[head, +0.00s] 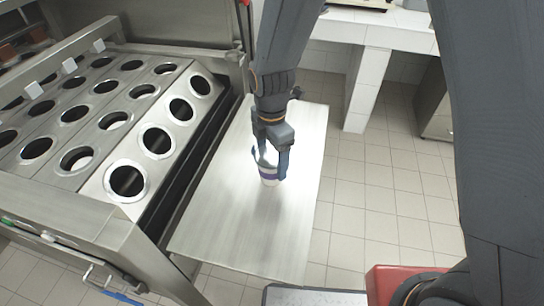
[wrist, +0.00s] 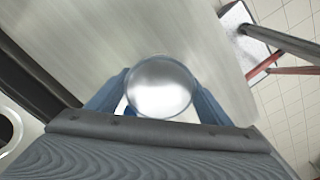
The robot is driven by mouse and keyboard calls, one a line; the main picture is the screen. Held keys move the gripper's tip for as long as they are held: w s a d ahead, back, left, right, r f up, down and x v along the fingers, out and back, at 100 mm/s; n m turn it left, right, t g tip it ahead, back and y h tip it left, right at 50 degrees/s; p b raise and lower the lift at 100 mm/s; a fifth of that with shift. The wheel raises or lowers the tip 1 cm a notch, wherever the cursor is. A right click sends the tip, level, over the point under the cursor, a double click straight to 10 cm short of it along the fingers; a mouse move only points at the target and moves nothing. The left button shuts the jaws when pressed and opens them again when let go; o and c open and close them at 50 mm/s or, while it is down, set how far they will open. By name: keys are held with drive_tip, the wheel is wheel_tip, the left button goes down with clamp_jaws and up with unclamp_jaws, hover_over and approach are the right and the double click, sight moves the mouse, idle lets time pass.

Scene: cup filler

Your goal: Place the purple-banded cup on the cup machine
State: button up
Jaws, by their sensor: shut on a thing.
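The purple-banded cup (head: 268,177) is white with a purple band and stands upright over the metal side shelf (head: 245,235). My gripper (head: 270,165) is shut on it, with a finger on either side. In the wrist view the cup (wrist: 160,88) shows its round silvery top between my blue fingers (wrist: 158,95). I cannot tell whether its base touches the shelf. The cup machine (head: 95,115) stands to the left, with rows of round metal-rimmed holes. The row nearest the shelf has several dark, open holes, such as this one (head: 127,181).
A dark gap (head: 185,165) separates the machine from the shelf. The machine's front frame (head: 75,215) and raised back wall (head: 185,52) border the holes. A white tiled counter (head: 365,35) stands behind right.

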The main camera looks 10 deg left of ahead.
drive_tip(key=shift+f, duration=0.1)
drive_tip(key=o, duration=1.4)
wheel_tip(320, 180, up, 12)
drive_tip(key=b, duration=0.2)
drive_tip(key=shift+b, duration=0.3)
drive_tip(key=s+d+f+m, duration=0.1)
drive_tip(key=s+d+m, duration=0.1)
drive_tip(key=d+m, duration=0.6)
drive_tip(key=s+d+f+m, duration=0.1)
drive_tip(key=s+d+m, duration=0.2)
drive_tip(key=d+m, duration=0.5)
drive_tip(key=s+d+f+m+t, duration=0.1)
drive_tip(key=s+d+m, duration=0.1)
drive_tip(key=d+m, duration=0.6)
drive_tip(key=shift+s+d+f+m, duration=0.1)
drive_tip(key=shift+s+d+m, duration=0.2)
drive_tip(key=shift+m, duration=0.4)
